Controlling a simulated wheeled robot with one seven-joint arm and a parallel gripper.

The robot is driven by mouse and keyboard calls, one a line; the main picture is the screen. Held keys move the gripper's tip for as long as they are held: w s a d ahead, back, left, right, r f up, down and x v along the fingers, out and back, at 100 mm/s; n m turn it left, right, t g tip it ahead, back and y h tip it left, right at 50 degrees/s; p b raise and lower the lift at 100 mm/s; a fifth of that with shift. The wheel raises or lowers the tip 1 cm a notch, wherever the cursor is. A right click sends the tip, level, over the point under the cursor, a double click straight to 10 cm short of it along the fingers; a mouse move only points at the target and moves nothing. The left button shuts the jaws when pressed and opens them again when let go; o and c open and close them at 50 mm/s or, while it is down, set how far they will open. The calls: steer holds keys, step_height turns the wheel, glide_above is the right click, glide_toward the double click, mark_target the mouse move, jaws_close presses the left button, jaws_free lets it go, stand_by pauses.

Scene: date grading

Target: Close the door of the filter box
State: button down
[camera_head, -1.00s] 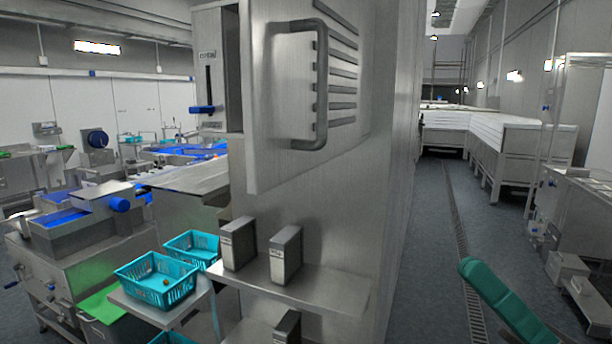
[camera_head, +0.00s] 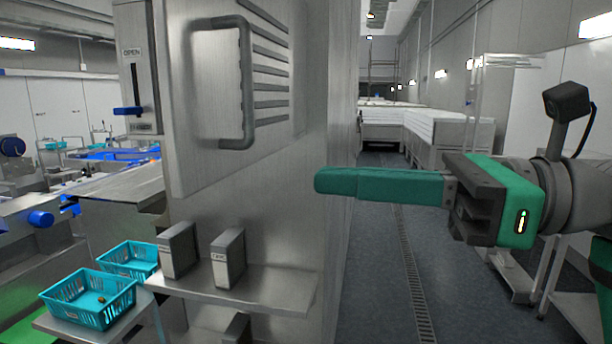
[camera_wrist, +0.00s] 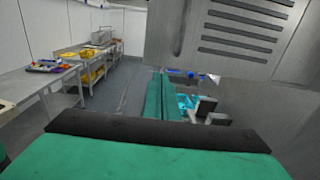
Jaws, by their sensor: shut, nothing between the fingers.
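The filter box door (camera_head: 180,150) is a grey metal panel with slots and a large dark bar handle (camera_head: 247,85). It stands at upper left in the head view, its left edge out from the box, with a dark gap behind. The box front (camera_head: 132,75) beside it bears an "OPEN" label and a blue lever (camera_head: 128,111). My gripper (camera_head: 318,181) has its green fingers together and empty, pointing left, to the right of and lower than the handle, with no visible contact. The wrist view shows the slotted door (camera_wrist: 230,45) and handle (camera_wrist: 181,28) at upper right, beyond my fingers (camera_wrist: 158,85).
A shelf (camera_head: 265,290) with small grey boxes (camera_head: 227,258) juts out below the door. Teal baskets (camera_head: 90,298) stand at lower left. An aisle with a floor drain (camera_head: 412,280) is open on the right. A worktable (camera_wrist: 40,85) shows in the wrist view.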

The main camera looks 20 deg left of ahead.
glide_toward(206, 171)
steer(key=a, duration=0.4)
steer(key=shift+s, duration=0.35)
steer(key=shift+s+a+r, duration=0.1)
steer(key=shift+s+a, duration=0.05)
steer(key=shift+a, duration=0.45)
steer(key=shift+s+a, duration=0.2)
steer(key=shift+a, duration=0.4)
